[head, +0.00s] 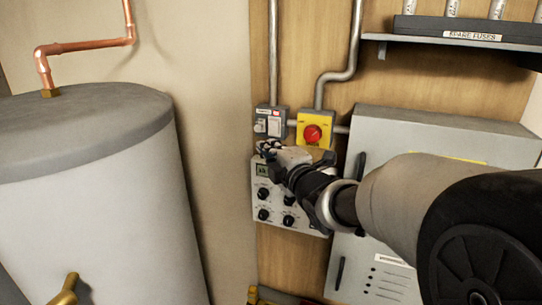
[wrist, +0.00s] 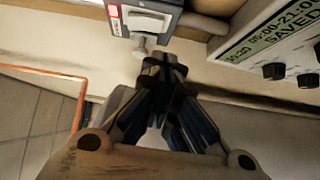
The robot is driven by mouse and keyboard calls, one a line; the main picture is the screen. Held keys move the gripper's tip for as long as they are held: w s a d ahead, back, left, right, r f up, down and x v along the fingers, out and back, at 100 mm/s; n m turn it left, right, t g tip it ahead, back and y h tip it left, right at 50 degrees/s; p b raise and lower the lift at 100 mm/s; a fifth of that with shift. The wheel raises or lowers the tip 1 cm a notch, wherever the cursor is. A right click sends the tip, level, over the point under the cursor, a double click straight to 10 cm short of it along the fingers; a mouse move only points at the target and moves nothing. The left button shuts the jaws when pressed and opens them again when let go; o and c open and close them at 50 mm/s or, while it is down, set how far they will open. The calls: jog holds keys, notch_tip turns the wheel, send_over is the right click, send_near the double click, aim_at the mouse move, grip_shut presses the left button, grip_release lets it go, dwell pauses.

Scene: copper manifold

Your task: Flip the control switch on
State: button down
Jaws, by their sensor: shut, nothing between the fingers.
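The control switch appears to be the grey box (head: 270,121) with a white front on the wooden board. In the wrist view, the same switch box (wrist: 150,18) is at the top, with a red label and a pale knob-like lever (wrist: 140,47) sticking out. My gripper (head: 265,148) is just below the box in the head view. In the wrist view, my gripper (wrist: 164,62) has its fingertips together and empty, close beside the lever. I cannot tell whether they touch it. The lever's on or off position is not clear.
A yellow box with a red button (head: 313,133) sits right of the switch. A dial panel (head: 263,205) is below, its display reading SAVED (wrist: 295,30) in the wrist view. A grey cabinet (head: 385,130) stands right; a tank (head: 90,190) and copper pipe (head: 85,45) are left.

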jog(key=v, duration=1)
jog(key=shift+s+f, duration=0.2)
jog(key=shift+f, duration=0.25)
jog(key=s+d+f+m+g+h+b, duration=0.45)
jog(key=s+d+f+m+h, duration=0.25)
jog(key=s+d+f+m, duration=0.5)
jog(key=s+a+f+m+g+b, duration=0.1)
jog(key=s+f+m+g+b, duration=0.1)
jog(key=s+f+m, duration=0.3)
jog(key=s+a+f+m+g+b, duration=0.2)
jog(key=s+f+m+g, duration=0.3)
jog(key=s, duration=0.7)
jog(key=shift+s+a+f, duration=0.2)
jog(key=shift+s+f, duration=0.15)
